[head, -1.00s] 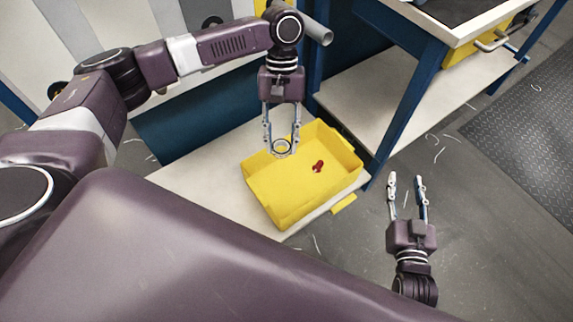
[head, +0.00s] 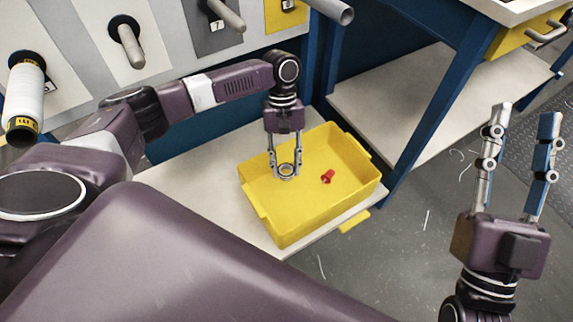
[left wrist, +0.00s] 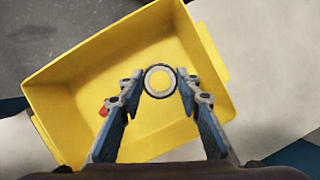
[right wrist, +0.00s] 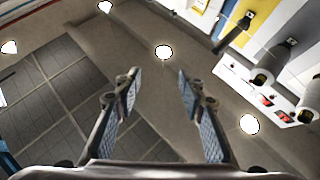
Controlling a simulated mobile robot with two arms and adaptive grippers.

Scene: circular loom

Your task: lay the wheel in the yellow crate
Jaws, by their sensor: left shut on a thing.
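The wheel is a small grey ring (head: 287,170), held between the fingertips of my left gripper (head: 286,172). I cannot tell whether the wheel touches the crate floor. The crate also fills much of the left wrist view (left wrist: 75,70). My right gripper (head: 527,115) is open and empty, pointing up at the right; its parted fingers show in the right wrist view (right wrist: 158,85).
A small red part (head: 328,177) lies in the crate, right of the wheel. The crate stands on a pale low shelf (head: 200,168). A blue-legged bench (head: 428,95) stands to the right. A panel with pegs and a white spool (head: 24,100) is at the back left.

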